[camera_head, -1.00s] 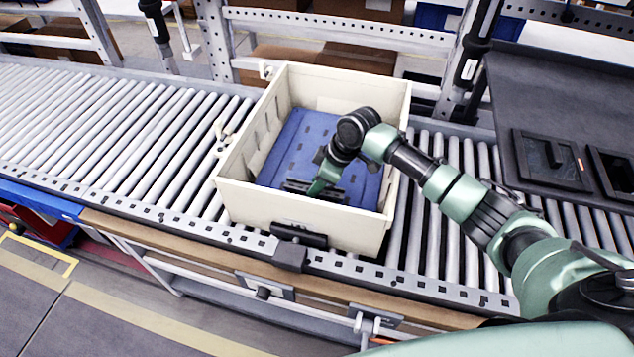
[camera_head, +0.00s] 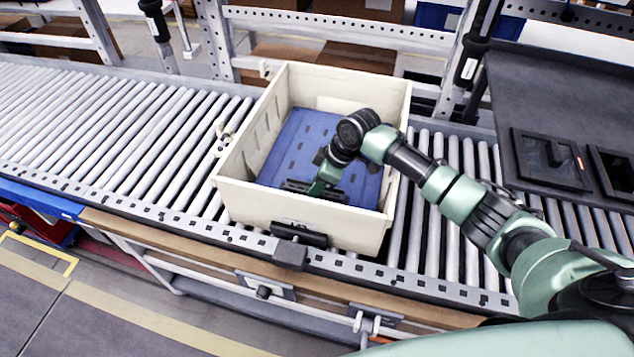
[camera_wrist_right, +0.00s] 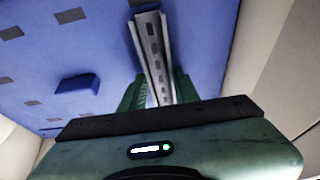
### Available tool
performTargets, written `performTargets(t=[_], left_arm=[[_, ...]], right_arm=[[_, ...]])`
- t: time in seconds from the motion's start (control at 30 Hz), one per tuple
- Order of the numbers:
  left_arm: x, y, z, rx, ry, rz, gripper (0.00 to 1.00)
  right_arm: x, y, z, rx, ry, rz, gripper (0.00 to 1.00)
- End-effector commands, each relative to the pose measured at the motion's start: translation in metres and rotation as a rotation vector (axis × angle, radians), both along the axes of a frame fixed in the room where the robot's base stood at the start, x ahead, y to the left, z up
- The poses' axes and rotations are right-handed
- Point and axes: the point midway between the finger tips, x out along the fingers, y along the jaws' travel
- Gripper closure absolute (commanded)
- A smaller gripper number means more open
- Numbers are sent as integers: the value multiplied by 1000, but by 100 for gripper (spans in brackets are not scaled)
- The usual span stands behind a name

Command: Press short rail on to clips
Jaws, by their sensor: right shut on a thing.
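My right gripper (camera_head: 308,189) is inside the cream box, low over the blue panel (camera_head: 306,128) near the box's front wall. In the right wrist view, the green fingers of the gripper (camera_wrist_right: 157,92) are shut on a grey slotted short rail (camera_wrist_right: 151,42). The rail extends away from the fingers over the blue panel (camera_wrist_right: 95,35). I cannot make out any clips beneath the rail, nor whether it touches the panel. In the head view the wrist and gripper hide the rail. My left gripper is not in view.
The cream box (camera_head: 240,197) stands on a roller conveyor (camera_head: 110,120), its walls close around my right gripper. A raised blue block (camera_wrist_right: 77,87) sits on the panel beside the rail. A dark tray surface (camera_head: 560,105) lies to the right, and a metal frame (camera_head: 345,30) stands behind.

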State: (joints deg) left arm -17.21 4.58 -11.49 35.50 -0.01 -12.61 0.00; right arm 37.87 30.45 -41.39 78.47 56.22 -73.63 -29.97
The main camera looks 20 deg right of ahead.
Motion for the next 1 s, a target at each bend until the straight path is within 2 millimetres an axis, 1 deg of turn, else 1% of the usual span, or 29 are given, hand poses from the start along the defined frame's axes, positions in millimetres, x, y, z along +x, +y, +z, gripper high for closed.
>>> performTargets(t=[0.27,0.3,0.37,0.4,0.67,0.77,0.87,1.0], left_arm=[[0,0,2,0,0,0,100],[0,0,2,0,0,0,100],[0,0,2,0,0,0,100],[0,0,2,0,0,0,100],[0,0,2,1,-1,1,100],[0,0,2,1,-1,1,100],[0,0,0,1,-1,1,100],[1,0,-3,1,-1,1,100]], right_arm=[[-1,0,-2,-1,3,1,100],[-1,0,-2,-1,3,1,66],[-1,0,-2,-1,3,1,50],[-1,0,-2,-1,3,1,44],[-1,0,-1,0,1,0,44],[-1,-1,2,-1,0,1,44],[-3,-5,13,0,-2,1,44],[-8,-13,35,-1,-2,1,44]])
